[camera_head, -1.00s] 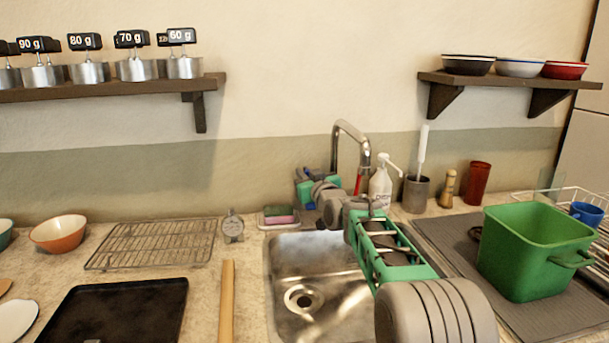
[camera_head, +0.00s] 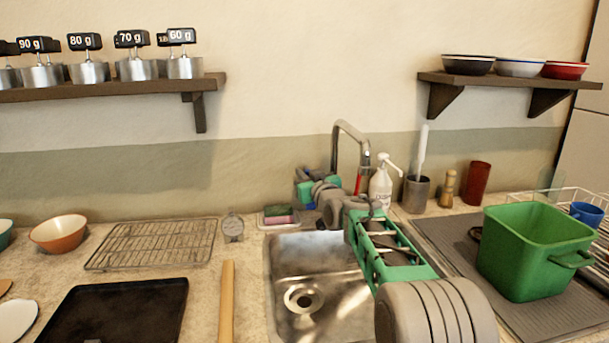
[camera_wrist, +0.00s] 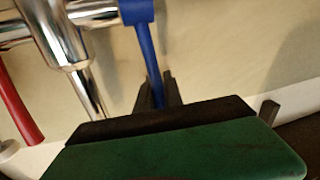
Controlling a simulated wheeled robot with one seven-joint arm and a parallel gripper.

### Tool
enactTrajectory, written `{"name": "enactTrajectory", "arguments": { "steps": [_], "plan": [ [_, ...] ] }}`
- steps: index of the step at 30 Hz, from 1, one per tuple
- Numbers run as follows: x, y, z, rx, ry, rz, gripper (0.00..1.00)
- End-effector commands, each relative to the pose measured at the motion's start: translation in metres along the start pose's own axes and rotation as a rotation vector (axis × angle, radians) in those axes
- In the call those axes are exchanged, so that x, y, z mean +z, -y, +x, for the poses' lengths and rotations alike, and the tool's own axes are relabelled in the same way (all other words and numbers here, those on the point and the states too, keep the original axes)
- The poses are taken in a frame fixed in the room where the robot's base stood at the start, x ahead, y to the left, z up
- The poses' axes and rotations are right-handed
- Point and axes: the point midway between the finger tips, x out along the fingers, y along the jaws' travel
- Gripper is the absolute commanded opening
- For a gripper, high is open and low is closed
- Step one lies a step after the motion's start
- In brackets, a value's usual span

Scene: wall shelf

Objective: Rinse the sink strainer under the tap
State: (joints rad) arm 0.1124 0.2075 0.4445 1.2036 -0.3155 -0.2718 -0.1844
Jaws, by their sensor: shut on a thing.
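The chrome tap (camera_head: 350,130) rises behind the sink (camera_head: 315,248), its spout curving over my arm. In the wrist view, the tap body (camera_wrist: 65,45) is at the upper left, with a blue lever (camera_wrist: 146,55) and a red lever (camera_wrist: 18,105). My gripper (camera_wrist: 157,92) is shut on the blue lever, whose lower end runs between the dark fingertips. In the head view, my gripper (camera_head: 306,190) is left of the tap, partly hidden by my wrist. A round drain fitting (camera_head: 303,299) lies in the sink floor; I cannot tell whether it holds the strainer. No water is clearly visible.
A sponge on a dish (camera_head: 278,215) lies left of my gripper. A soap bottle (camera_head: 380,188) and brush cup (camera_head: 416,194) stand right of the tap. A green tub (camera_head: 535,250) stands on the right mat. My arm crosses the sink's right side.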

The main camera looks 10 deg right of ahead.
Motion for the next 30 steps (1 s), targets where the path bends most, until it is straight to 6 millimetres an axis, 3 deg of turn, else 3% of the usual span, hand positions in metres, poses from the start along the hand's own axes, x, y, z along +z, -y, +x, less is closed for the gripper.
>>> {"name": "enactTrajectory", "arguments": {
  "steps": [10, 18, 28, 29, 30],
  "plan": [
    [0.011, 0.003, -0.007, 0.008, -0.085, -0.017, 0.0],
    [0.003, 0.003, -0.017, 0.018, -0.186, -0.037, 0.0],
    [-0.002, 0.003, -0.017, 0.019, -0.194, -0.038, 0.0],
    [-0.002, 0.003, -0.017, 0.019, -0.194, -0.038, 0.12],
    [-0.002, 0.003, -0.017, 0.019, -0.194, -0.038, 0.16]
  ]
}}
